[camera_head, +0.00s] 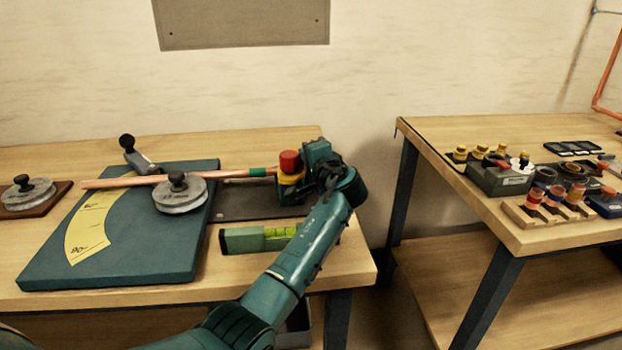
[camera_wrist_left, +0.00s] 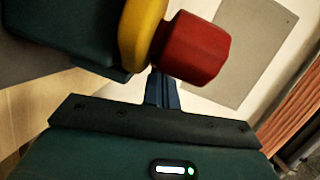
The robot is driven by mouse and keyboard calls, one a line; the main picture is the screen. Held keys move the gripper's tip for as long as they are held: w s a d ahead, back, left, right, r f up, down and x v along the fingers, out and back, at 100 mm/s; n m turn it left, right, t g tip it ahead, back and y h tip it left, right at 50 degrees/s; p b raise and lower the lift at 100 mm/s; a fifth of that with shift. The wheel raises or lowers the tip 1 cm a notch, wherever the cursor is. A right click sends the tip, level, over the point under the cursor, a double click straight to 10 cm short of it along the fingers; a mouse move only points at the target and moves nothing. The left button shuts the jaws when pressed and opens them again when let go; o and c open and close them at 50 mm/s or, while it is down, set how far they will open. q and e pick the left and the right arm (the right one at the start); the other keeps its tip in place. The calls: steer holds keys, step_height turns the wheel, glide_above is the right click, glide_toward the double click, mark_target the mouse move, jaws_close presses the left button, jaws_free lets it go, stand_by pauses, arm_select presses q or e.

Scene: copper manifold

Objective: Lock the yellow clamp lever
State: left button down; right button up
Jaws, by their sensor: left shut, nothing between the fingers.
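The yellow clamp lever (camera_head: 291,179) is on the clamp at the right end of the copper tube (camera_head: 225,174). Its red knob (camera_head: 290,161) is on top. In the left wrist view the yellow part (camera_wrist_left: 141,30) and red knob (camera_wrist_left: 197,48) are close ahead. My left gripper (camera_head: 308,172) is just right of the lever in the head view. Its fingers (camera_wrist_left: 160,88) are shut with nothing between them, right by the red knob. I cannot tell whether they touch it. The fingertips are partly hidden, and the arm covers part of the clamp's right side.
The teal bending board (camera_head: 150,255) with a grey round former (camera_head: 180,198) and a yellow angle scale (camera_head: 88,230) lies left. A green level (camera_head: 255,239) lies in front of the clamp. A second table (camera_head: 450,178) with fittings stands right, across a gap.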

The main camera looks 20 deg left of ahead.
arm_select(q)
steer(key=shift+w+a, duration=0.15)
steer(key=shift+a, duration=0.25)
stand_by(0.7)
